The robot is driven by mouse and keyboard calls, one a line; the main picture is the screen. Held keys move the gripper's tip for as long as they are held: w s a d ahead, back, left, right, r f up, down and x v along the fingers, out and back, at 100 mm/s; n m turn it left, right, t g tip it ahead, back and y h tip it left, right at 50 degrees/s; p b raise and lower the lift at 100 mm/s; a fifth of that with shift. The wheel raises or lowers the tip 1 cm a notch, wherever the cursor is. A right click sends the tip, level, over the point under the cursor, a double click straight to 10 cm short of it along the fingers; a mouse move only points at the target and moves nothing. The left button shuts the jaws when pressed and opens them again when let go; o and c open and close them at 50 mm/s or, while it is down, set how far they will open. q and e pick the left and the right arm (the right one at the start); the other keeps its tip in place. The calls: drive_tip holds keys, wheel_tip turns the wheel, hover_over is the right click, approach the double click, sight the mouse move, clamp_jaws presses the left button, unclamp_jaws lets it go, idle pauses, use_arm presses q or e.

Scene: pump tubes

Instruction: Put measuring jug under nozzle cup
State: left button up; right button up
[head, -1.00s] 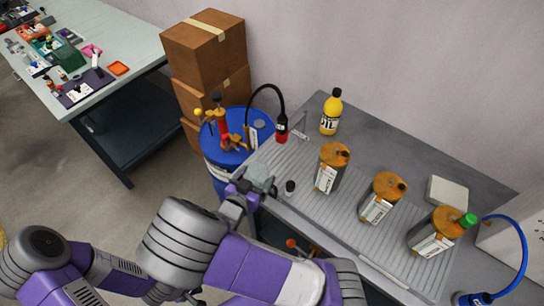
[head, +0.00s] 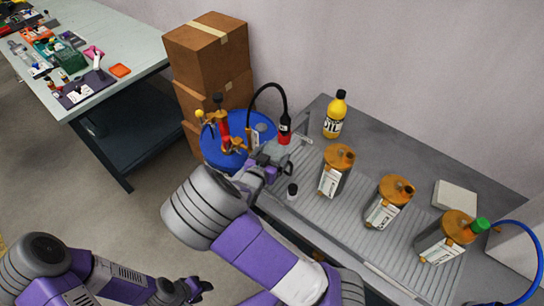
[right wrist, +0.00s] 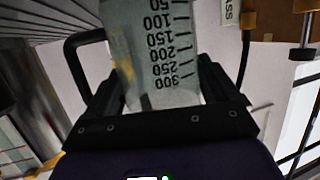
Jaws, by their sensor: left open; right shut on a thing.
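The clear measuring jug (right wrist: 160,45), with black graduations, fills the gap between the fingers of my right gripper (right wrist: 158,88) in the right wrist view. In the head view, my right gripper (head: 268,170) holds it near the back left edge of the grey workbench, and the jug is small and partly hidden there. The red nozzle cup (head: 285,138) hangs at the end of the black hose, just beyond and right of the gripper; the exact gap to the jug is unclear. My left gripper (head: 196,289) is open and empty at the lower left, away from the bench.
A blue drum (head: 222,156) with a pump stands left of the bench. A yellow oil bottle (head: 335,115) stands behind. Several orange-topped containers, including one (head: 337,170), stand on the ribbed mat (head: 330,220). A small black-capped vial (head: 292,192) is close to my right gripper.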

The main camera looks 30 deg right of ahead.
drive_tip(key=shift+f, duration=0.1)
drive_tip(key=o, duration=0.8)
drive_tip(key=shift+r, duration=0.2)
drive_tip(key=p+v, duration=0.3)
drive_tip(key=v, duration=0.9)
drive_tip(key=shift+p, duration=0.35)
